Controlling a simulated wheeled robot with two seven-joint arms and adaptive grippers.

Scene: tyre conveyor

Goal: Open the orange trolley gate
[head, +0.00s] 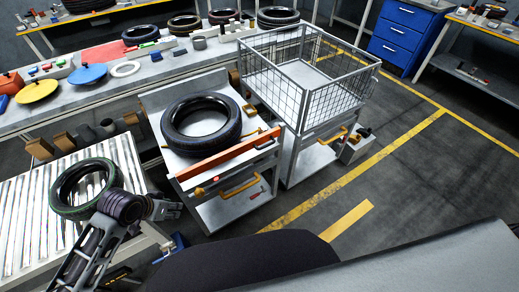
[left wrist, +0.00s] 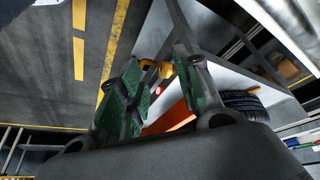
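The trolley (head: 240,208) stands in the middle of the head view with a black tyre (head: 201,121) lying on its top. The orange gate (head: 228,154) is a long bar across the trolley's front top edge, upright in front of the tyre. A red button (head: 216,180) and a yellow handle (head: 240,188) sit below it. My left gripper (head: 172,208) is left of the trolley's front, apart from the gate. In the left wrist view its green-padded fingers (left wrist: 158,88) are spread and empty, with the orange gate (left wrist: 172,118) beyond them. My right gripper is not in view.
A wire-basket trolley (head: 305,75) stands right beside the gate trolley. A roller conveyor (head: 30,215) with a green-striped tyre (head: 86,188) is at the left, near my left arm. A workbench (head: 95,80) runs behind. Open floor (head: 420,170) lies to the right.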

